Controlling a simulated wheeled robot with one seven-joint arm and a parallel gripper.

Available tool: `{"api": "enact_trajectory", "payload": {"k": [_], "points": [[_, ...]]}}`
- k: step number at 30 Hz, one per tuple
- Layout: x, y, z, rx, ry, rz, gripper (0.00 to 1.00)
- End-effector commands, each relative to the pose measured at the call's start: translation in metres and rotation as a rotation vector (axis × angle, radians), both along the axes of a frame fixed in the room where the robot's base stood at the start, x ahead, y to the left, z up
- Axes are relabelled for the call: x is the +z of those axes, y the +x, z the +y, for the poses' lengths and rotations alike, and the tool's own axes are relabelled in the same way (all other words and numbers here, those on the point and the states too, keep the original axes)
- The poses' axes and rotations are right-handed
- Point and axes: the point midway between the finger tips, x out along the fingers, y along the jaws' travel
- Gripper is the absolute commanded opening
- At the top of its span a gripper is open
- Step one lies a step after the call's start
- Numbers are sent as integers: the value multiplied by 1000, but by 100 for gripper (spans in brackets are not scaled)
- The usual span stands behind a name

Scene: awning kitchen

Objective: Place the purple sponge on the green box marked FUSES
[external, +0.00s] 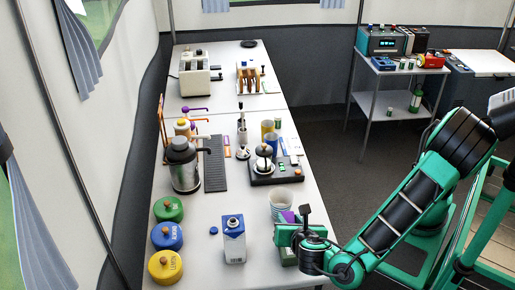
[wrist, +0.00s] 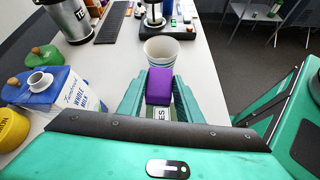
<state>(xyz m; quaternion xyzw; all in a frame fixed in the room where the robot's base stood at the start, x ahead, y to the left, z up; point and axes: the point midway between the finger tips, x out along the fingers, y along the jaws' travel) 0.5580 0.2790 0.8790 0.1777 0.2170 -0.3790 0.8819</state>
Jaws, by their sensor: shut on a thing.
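My gripper (wrist: 159,92) is shut on the purple sponge (wrist: 159,84), with a finger on each side of it. In the external view the gripper (external: 290,235) is at the near right edge of the table, and a bit of the purple sponge (external: 288,216) shows behind it. The green box marked FUSES (external: 288,257) is below the gripper, largely hidden by it. In the wrist view the box's pale label (wrist: 160,114) with the letters "ES" shows just under the sponge. I cannot tell whether the sponge touches the box.
A striped paper cup (wrist: 168,52) stands just beyond the sponge. A milk carton (external: 233,240) stands left of my gripper, with green, blue and yellow lidded jars (external: 167,237) further left. A coffee press (external: 264,160) stands farther back. The table between carton and cup is clear.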

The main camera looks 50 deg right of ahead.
Motion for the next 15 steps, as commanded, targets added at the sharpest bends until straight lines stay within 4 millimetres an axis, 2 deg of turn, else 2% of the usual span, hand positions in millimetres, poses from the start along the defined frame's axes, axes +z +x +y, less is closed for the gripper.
{"api": "enact_trajectory", "payload": {"k": [1, 8, 15], "points": [[8, -33, 29, 80, 25, 24, 7], [5, -34, 30, 78, -18, 68, 7], [-26, -34, 30, 80, -19, 69, 7]]}}
